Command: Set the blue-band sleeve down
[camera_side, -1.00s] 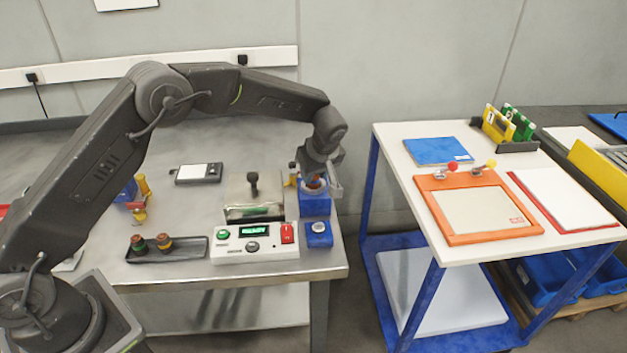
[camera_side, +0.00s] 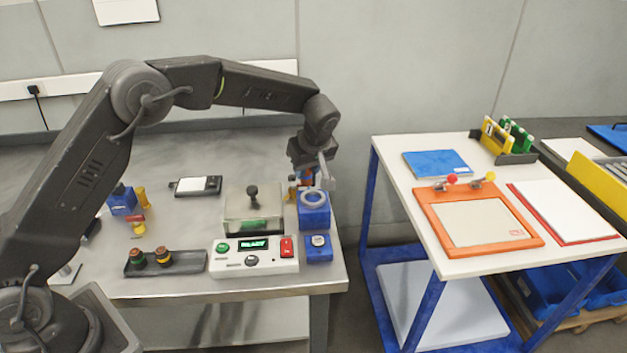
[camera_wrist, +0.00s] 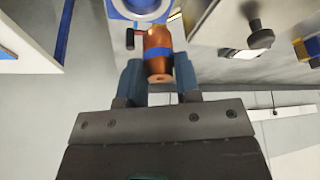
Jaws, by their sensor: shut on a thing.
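My gripper (camera_side: 311,178) is above the back right of the steel bench, just over and behind a blue block with a grey ring on top (camera_side: 313,200). In the wrist view my gripper (camera_wrist: 158,66) is shut on a copper-coloured sleeve with a blue band (camera_wrist: 158,40). The sleeve's open end faces the camera. The ring of the blue block (camera_wrist: 140,7) shows just past the sleeve's far end; whether they touch cannot be told. In the side view the sleeve is mostly hidden by the fingers.
A small blue button box (camera_side: 319,248) is in front. A dark tray (camera_side: 165,262) holds two round parts. A white-topped cart (camera_side: 480,245) stands right, across a gap.

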